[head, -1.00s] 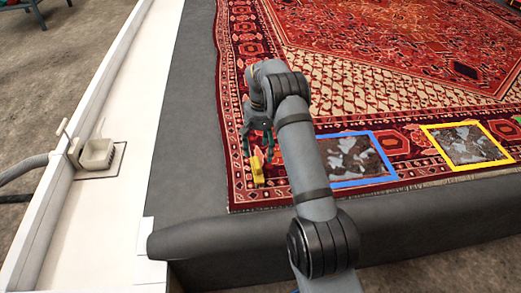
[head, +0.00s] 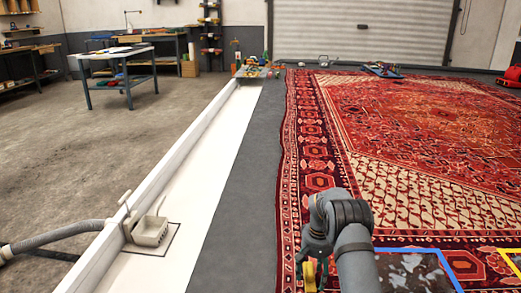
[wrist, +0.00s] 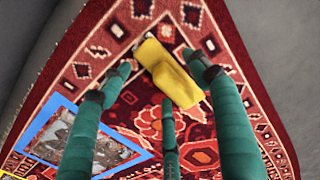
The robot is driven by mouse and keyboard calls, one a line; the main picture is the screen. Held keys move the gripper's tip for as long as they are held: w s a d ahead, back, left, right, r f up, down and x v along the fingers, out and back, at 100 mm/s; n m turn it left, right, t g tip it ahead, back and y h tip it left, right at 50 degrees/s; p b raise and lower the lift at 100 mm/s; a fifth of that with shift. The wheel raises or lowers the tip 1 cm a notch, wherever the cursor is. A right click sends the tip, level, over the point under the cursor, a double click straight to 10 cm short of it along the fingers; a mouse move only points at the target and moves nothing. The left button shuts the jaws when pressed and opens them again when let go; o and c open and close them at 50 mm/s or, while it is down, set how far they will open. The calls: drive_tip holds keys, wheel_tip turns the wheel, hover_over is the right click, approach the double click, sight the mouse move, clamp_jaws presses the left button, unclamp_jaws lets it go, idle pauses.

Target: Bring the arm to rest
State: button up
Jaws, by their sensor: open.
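My gripper (head: 312,268) is low in the head view, over the near left corner of the red patterned rug (head: 430,110). In the wrist view, the three green fingers of my gripper (wrist: 158,78) are spread apart and open. A yellow object (wrist: 170,75) shows between and just beyond the fingertips. It also shows in the head view (head: 310,276), partly hidden by the fingers. I cannot tell whether any finger touches it. My arm rises from the bottom edge and bends at the wrist joint above the rug.
A blue frame (head: 440,262) around a grey patch lies right of my arm. A yellow frame (head: 510,256) is beyond it. A beige box (head: 151,231) with a hose (head: 50,238) sits in the white channel (head: 205,170) at left. A worktable (head: 115,55) stands far back.

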wheel_tip(320, 180, up, 4)
drive_tip(key=shift+d+f+p, duration=0.15)
drive_tip(key=shift+f+p, duration=0.1)
drive_tip(key=shift+p, duration=0.15)
drive_tip(key=d+r+p, duration=0.2)
drive_tip(key=d+r, duration=0.1)
drive_tip(key=d, duration=0.3)
drive_tip(key=shift+w+d, duration=0.2)
drive_tip(key=shift+w, duration=0.1)
drive_tip(key=shift+f, duration=0.1)
